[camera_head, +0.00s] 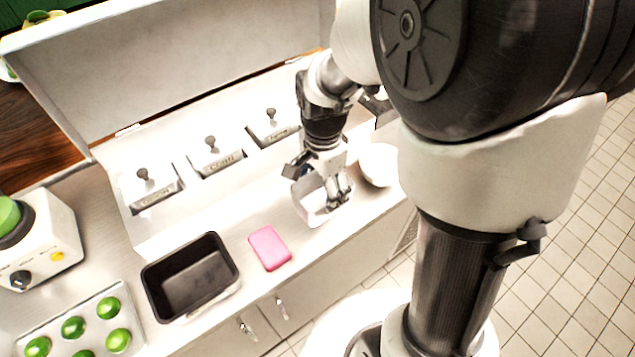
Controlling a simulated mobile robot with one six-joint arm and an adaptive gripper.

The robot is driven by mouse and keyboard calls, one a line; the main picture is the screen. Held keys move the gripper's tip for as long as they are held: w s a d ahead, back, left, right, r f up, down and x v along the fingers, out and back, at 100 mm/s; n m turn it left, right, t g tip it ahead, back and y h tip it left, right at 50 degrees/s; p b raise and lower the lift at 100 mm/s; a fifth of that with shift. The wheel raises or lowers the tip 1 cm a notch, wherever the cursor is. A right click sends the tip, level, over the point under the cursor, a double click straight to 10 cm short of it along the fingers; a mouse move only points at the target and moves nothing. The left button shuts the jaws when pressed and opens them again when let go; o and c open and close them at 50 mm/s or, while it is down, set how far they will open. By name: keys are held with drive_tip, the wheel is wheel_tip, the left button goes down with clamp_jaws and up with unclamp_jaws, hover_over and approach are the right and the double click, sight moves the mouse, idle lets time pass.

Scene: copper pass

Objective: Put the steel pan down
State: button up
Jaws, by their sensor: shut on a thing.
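The steel pan (309,207) is a small, pale, open-topped container over the counter's front part, right of the pink block. My gripper (337,195) points down at it from above and is shut on its right side. The gripper hides part of the pan's rim and inside. I cannot tell whether the pan's base touches the counter (229,218).
A pink block (269,248) and a black-lined rectangular pan (233,284) are to the left. A white bowl (379,165) is close on the right. Several lidded wells (217,160) line the back. A tray (131,339) of green fruit stands front left.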

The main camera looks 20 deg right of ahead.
sight(322, 204)
drive_tip(key=shift+f+b, duration=0.65)
drive_tip(key=shift+f, duration=1.3)
drive_tip(key=shift+f, duration=0.1)
drive_tip(key=shift+f, duration=0.15)
drive_tip(key=o, duration=1.1)
drive_tip(key=shift+o, duration=0.2)
wheel_tip(322, 204, up, 12)
drive_tip(key=p, duration=0.4)
drive_tip(key=s+r+n+t, duration=0.4)
drive_tip(key=s+r+n, duration=0.6)
drive_tip(key=s+n, duration=0.4)
drive_tip(key=shift+s+r+t, duration=0.3)
drive_tip(key=shift+s+r, duration=0.05)
drive_tip(key=shift+s, duration=0.2)
